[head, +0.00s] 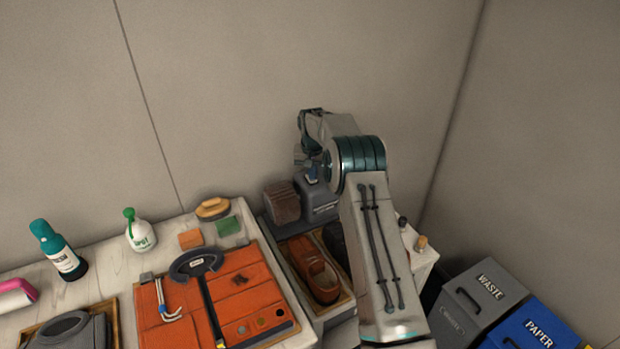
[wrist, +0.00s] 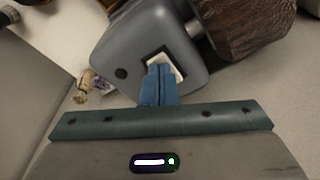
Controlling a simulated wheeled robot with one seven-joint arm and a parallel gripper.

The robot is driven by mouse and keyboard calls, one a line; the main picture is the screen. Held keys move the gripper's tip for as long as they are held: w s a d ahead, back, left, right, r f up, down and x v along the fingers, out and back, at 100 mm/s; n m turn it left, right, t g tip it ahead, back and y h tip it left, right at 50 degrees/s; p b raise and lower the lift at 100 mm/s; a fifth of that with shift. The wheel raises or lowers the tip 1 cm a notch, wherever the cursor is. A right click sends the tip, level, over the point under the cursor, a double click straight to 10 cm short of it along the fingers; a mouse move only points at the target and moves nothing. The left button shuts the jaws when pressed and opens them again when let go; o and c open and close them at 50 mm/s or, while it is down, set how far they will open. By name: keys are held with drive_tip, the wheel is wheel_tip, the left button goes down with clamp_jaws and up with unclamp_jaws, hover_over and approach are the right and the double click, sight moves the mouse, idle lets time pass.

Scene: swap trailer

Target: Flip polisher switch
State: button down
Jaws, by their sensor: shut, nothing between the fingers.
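The polisher is a grey machine body (head: 321,203) with a brown brush roller (head: 283,203) on its left side. It stands at the back of the bench, near the wall. In the wrist view the grey body (wrist: 130,45) fills the upper middle, with the brush (wrist: 250,25) at upper right. A pale switch (wrist: 177,66) sits in a dark recess on its face. My gripper (wrist: 160,70) is shut and empty, its blue fingertips over the switch and partly covering it. I cannot tell whether they touch it or which way it is tipped. In the head view my gripper (head: 312,176) is just above the polisher.
A tray with brown shoes (head: 318,273) lies in front of the polisher. An orange mat (head: 250,290) with tools, a spray bottle (head: 140,232) and a wooden brush (head: 212,208) are to the left. Bins (head: 480,300) stand at right. The wall is close behind.

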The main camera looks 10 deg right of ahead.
drive_tip(key=shift+r, duration=0.1)
wheel_tip(320, 180, up, 7)
drive_tip(key=p, duration=0.4)
idle(0.4)
drive_tip(key=s+r+n+t+b, duration=0.1)
drive_tip(key=s+r+b, duration=0.1)
drive_tip(key=s+r, duration=1.75)
drive_tip(key=s+f, duration=0.2)
drive_tip(key=s, duration=1.2)
drive_tip(key=s+f+n+t+b, duration=0.1)
drive_tip(key=s+f, duration=0.2)
drive_tip(key=s, duration=1.2)
drive_tip(key=shift+f, duration=0.3)
